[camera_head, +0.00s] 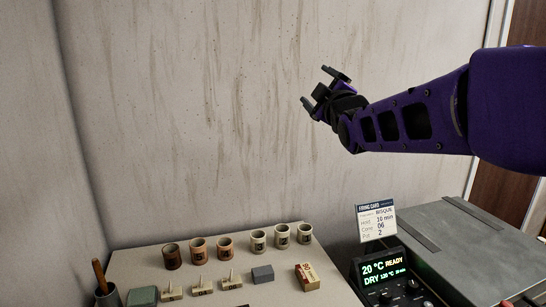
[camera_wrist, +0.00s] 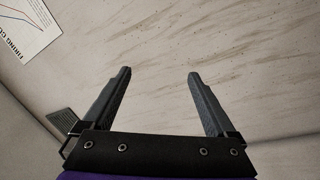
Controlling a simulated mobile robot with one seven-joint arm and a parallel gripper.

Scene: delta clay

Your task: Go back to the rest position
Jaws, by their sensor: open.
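My gripper (camera_head: 322,88) is raised in front of the stained wall, well above the table, with my purple arm reaching in from the right. In the wrist view the two fingers of my gripper (camera_wrist: 160,78) stand wide apart with nothing between them. Only the wall shows beyond the fingertips.
Several small pots, including a brown one (camera_head: 172,257), stand on the table (camera_head: 140,268). A grey block (camera_head: 262,274) and a red-brown box (camera_head: 307,277) lie in front. A firing card (camera_head: 377,220) stands by a control panel (camera_head: 388,275). A printed sheet (camera_wrist: 28,35) hangs at upper left.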

